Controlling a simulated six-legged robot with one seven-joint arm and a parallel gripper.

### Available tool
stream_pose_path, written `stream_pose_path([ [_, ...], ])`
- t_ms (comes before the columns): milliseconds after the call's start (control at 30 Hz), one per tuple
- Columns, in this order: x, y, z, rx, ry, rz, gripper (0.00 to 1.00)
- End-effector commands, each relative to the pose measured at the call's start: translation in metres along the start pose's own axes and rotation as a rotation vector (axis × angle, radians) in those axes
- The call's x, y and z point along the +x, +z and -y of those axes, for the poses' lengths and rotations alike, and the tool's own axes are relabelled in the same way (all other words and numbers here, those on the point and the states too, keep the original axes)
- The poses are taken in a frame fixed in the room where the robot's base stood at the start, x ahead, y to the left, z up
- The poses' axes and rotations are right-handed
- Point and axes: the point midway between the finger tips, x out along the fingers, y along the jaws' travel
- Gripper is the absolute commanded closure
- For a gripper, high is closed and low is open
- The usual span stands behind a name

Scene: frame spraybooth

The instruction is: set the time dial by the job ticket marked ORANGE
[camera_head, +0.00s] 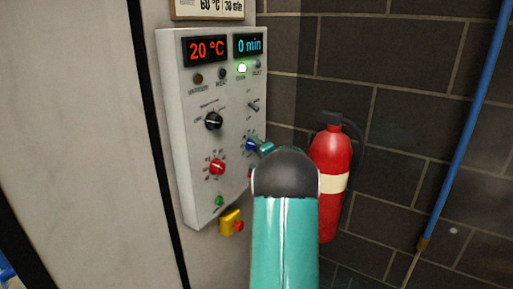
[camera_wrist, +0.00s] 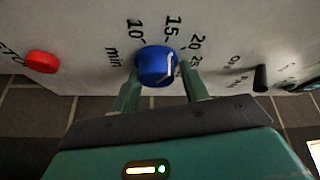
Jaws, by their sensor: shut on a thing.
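The blue time dial (camera_wrist: 153,68) sits on the grey control panel (camera_head: 182,140), with 10, 15, 20 and "min" printed around it in the wrist view. My gripper (camera_wrist: 159,74) is shut on the dial, one finger on each side. The dial's white line points roughly between 15 and 20. In the head view the dial (camera_head: 250,145) is partly hidden by my gripper (camera_head: 260,148). The time display (camera_head: 249,45) reads 0 min.
The panel also has a red dial (camera_head: 217,167), a black knob (camera_head: 213,121), a lit green lamp (camera_head: 242,69) and a 20 °C display (camera_head: 206,49). A yellow box with a red button (camera_head: 231,223) is below. A red extinguisher (camera_head: 332,160) stands right of my arm.

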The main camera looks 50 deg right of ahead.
Motion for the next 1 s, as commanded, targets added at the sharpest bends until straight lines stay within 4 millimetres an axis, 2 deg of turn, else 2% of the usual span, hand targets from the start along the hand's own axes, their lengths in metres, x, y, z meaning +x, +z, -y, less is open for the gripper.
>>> stream_pose_path([
  [33, -0.0025, -0.0006, -0.0066, 0.041, 0.036, 0.000, 0.78],
  [1000, -0.0012, -0.0041, -0.0061, 0.858, 0.458, 0.061, 0.78],
])
